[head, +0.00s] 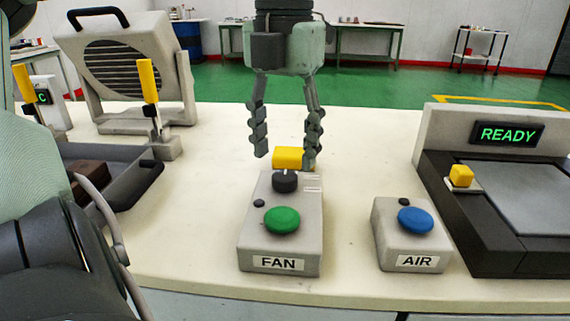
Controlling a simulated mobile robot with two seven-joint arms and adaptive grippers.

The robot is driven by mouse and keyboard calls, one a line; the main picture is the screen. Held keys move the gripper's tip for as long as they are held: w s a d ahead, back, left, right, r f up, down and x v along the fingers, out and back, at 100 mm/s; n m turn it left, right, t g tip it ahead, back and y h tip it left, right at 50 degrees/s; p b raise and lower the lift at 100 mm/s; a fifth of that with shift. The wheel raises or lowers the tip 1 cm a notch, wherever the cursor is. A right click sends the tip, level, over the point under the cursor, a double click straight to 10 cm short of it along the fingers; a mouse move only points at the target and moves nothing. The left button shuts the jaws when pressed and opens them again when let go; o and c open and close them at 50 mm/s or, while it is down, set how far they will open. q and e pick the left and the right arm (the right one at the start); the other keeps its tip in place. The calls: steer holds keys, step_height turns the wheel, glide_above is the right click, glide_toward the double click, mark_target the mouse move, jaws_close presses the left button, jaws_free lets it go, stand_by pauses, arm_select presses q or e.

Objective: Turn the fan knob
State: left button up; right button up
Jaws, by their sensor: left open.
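The grey FAN box (265,240) stands on the bench in the middle of the head view. It has a large green button (282,220) and a dark round knob (285,182) with a pale mark at its far edge. A yellow block-shaped piece (289,158) shows just behind the knob; I cannot tell if it is joined to it. My left gripper (285,160) points down, open, with its fingers spread to either side of the yellow piece. The right finger overlaps the yellow piece's right end in the picture; contact is unclear. My right gripper is out of view.
The AIR box (385,248) with a blue button stands right of the FAN box. A dark machine with a READY display (508,133) is at the right. A grilled grey unit (125,65) and a dark tray with yellow-handled clamps (150,80) are left. Bench between is clear.

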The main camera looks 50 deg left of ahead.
mark_target(284, 175)
arm_select(q)
steer(key=shift+f, duration=1.85)
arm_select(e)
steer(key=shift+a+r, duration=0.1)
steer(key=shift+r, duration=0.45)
arm_select(q)
steer(key=c, duration=1.2)
steer(key=shift+o, duration=0.2)
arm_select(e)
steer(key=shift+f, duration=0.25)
